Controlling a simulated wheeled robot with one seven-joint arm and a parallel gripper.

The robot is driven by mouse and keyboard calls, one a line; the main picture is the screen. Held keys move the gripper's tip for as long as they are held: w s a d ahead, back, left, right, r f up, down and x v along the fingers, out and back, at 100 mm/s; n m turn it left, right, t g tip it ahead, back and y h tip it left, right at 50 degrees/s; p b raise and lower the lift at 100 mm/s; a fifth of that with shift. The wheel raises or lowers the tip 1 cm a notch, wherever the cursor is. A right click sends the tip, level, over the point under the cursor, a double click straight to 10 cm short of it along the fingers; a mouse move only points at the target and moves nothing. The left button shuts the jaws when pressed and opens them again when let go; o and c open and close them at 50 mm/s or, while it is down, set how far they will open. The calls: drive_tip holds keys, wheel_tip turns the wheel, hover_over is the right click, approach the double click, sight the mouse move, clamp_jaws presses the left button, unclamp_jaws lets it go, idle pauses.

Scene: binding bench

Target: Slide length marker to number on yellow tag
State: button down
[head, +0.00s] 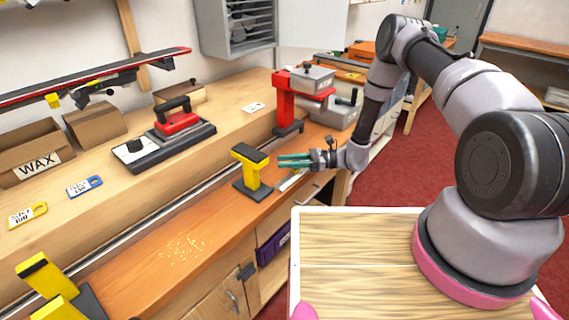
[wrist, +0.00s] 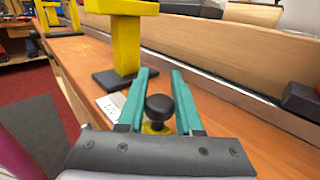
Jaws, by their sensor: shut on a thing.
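The yellow tag (head: 27,214) lies at the left on the bench; its small print seems to read 150. In the wrist view, the length marker shows as a black round knob (wrist: 160,106) on a yellow base (wrist: 156,128). My gripper (head: 281,160) has teal fingers pointing left in the head view, low over the bench's right part. The wrist view shows the fingers (wrist: 162,76) on either side of the knob, shut on it. A white number label (wrist: 108,106) lies beside the left finger, perhaps reading 120. The marker is mostly hidden in the head view.
A yellow support (head: 250,168) on a black foot stands just beyond my fingertips. Another yellow support (head: 45,285) stands at the front left. A metal rail (head: 150,215) runs along the bench.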

drive_tip(key=w+d, duration=0.4)
drive_tip(key=w, duration=0.1)
drive_tip(key=w+d, duration=0.2)
drive_tip(key=w, duration=0.1)
drive_tip(key=shift+d, duration=0.15)
drive_tip(key=shift+w, duration=0.1)
drive_tip(key=c, duration=0.6)
unclamp_jaws()
drive_tip(key=shift+d, duration=0.1)
drive_tip(key=d, duration=0.3)
drive_tip(key=w+d, duration=0.1)
drive_tip(key=d, duration=0.6)
drive_tip(key=shift+w+d, duration=0.15)
drive_tip(key=shift+d, duration=0.15)
